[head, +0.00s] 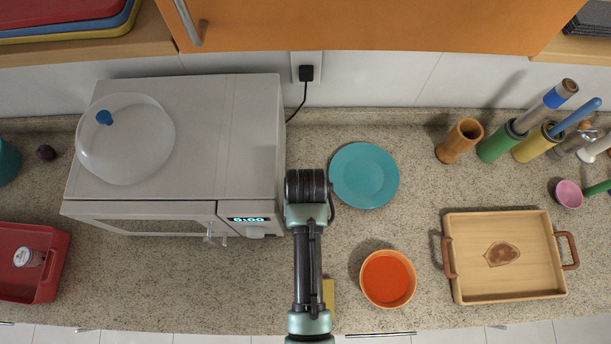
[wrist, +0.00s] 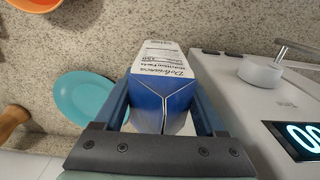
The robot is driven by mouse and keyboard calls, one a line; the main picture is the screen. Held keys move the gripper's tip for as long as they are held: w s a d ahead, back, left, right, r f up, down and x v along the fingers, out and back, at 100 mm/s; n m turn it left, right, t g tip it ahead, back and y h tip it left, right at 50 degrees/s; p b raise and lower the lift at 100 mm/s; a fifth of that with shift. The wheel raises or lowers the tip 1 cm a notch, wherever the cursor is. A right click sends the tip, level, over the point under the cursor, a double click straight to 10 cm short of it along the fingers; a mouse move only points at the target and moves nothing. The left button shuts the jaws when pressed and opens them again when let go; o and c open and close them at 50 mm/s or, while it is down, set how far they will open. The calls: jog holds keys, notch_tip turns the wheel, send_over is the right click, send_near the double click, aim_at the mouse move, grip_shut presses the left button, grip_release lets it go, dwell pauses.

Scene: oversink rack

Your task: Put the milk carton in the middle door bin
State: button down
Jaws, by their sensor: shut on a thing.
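The milk carton (wrist: 165,58), blue and white with printed text and a gabled top, fills the middle of the wrist view. My gripper (wrist: 164,95) is shut on it, with one blue finger on each side near its folded top. In the head view my arm covers the spot, so the carton and fingertips are hidden there. A door bin does not show in either view.
A white microwave (head: 250,150) stands left of my arm, a glass dome (head: 140,150) on top. A teal plate (head: 364,175), orange bowl (head: 388,279) and wooden tray (head: 480,225) lie to the right. A red bin (head: 50,275) is far left.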

jog(key=shift+w+f+b, duration=0.15)
jog(key=shift+f+b, duration=1.55)
jog(key=shift+f, duration=0.2)
jog(key=shift+f, duration=0.15)
jog(key=shift+c, duration=1.2)
grip_release()
